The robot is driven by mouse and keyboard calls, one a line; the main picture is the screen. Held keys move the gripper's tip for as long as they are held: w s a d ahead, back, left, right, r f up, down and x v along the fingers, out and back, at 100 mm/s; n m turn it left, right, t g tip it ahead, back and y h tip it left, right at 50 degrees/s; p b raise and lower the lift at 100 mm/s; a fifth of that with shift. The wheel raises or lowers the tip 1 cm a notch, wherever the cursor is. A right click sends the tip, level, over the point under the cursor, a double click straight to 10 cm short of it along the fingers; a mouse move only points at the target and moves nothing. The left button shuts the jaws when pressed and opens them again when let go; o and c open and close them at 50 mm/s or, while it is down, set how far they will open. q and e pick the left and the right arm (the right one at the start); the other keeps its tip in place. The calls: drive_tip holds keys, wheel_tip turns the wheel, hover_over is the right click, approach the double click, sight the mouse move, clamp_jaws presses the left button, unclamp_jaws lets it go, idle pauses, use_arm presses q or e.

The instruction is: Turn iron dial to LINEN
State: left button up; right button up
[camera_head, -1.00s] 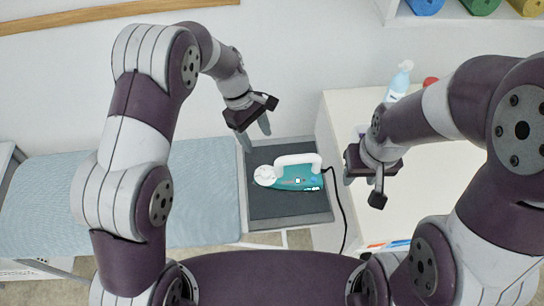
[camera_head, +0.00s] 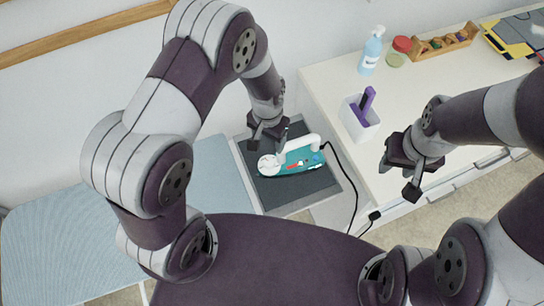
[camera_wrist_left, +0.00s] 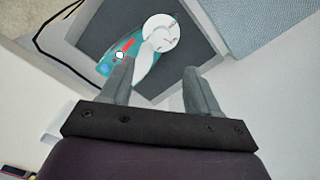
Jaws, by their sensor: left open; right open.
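The iron (camera_head: 303,166) is teal and white. It lies on a dark grey tray (camera_head: 290,193) at the end of the ironing board. Its round white dial (camera_head: 269,165) is at the iron's left end. In the left wrist view the dial (camera_wrist_left: 160,33) shows a small red mark; its lettering is too small to read. My left gripper (camera_head: 270,142) is open above the iron, close to the dial. In the left wrist view its fingers (camera_wrist_left: 160,85) are apart with nothing between them, and one finger overlaps the iron's handle. My right gripper (camera_head: 408,178) is open and empty over the table edge.
The blue ironing board (camera_head: 130,225) extends left. A white table (camera_head: 420,95) at right holds a spray bottle (camera_head: 371,50), a cup with a purple item (camera_head: 361,115) and a wooden rack (camera_head: 443,43). A black cord (camera_head: 348,175) runs from the iron.

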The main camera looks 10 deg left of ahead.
sight(269, 162)
use_arm(q)
wheel_tip(269, 162, down, 11)
drive_tip(key=shift+s+f+p, duration=0.1)
drive_tip(key=shift+p, duration=1.05)
drive_tip(key=shift+f, duration=0.25)
drive_tip(key=shift+c, duration=0.2)
drive_tip(key=c, duration=1)
